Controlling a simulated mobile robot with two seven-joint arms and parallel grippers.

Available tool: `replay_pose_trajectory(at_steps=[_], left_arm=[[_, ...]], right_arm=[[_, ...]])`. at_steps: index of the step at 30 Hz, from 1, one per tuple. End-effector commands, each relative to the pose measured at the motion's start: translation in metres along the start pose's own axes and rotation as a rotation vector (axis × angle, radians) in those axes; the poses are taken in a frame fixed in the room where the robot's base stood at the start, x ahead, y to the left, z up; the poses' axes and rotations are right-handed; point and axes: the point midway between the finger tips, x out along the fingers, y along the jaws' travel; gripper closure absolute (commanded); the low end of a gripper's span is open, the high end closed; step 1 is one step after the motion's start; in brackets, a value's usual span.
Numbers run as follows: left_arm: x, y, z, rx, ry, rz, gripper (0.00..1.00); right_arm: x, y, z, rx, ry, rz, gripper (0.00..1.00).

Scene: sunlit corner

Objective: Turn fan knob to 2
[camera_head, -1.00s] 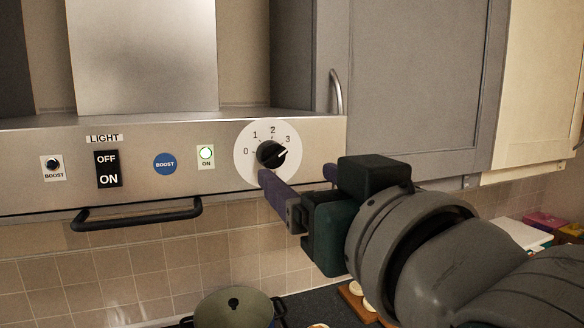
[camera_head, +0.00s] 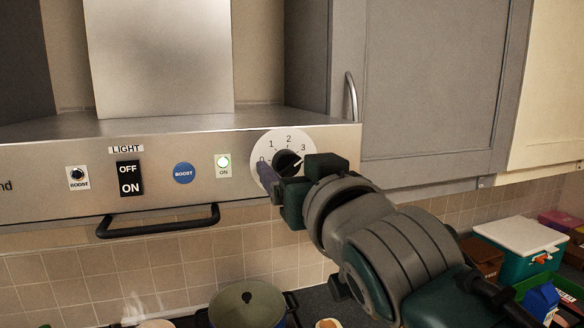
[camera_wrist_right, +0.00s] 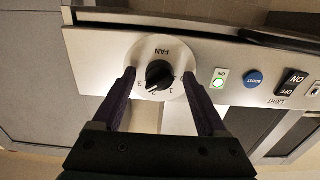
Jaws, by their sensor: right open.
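The fan knob (camera_head: 287,161) is a black round knob on a white dial (camera_head: 270,143) marked 0 to 3, on the steel hood front. The knob also shows upside down in the right wrist view (camera_wrist_right: 158,74), under the word FAN. My right gripper (camera_wrist_right: 160,76) is open, with one purple finger on each side of the knob and visible gaps between them. In the head view my right gripper (camera_head: 283,172) covers the dial's lower part. My left gripper is not in view.
Left of the dial are a green ON light (camera_head: 223,166), a blue boost button (camera_head: 184,173) and the black light switch (camera_head: 130,178). A black bar handle (camera_head: 158,224) hangs below. A pot (camera_head: 245,305) stands below the hood. A grey cabinet (camera_head: 430,90) is at the right.

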Motion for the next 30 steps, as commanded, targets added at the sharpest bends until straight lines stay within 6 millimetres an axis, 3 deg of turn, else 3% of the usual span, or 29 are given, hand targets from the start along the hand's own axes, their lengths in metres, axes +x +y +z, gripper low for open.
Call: replay_pose_trajectory(at_steps=[4, 23, 30], left_arm=[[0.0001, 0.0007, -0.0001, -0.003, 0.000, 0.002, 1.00], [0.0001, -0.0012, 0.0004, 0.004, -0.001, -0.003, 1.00], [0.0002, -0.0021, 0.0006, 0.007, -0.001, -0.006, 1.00]], right_arm=[[-0.0001, 0.0001, 0.0001, 0.000, 0.000, 0.000, 0.27], [-0.0004, 0.0001, 0.0003, 0.000, -0.001, 0.000, 0.98], [-0.0004, 0.0002, 0.0004, -0.004, -0.001, 0.000, 1.00]])
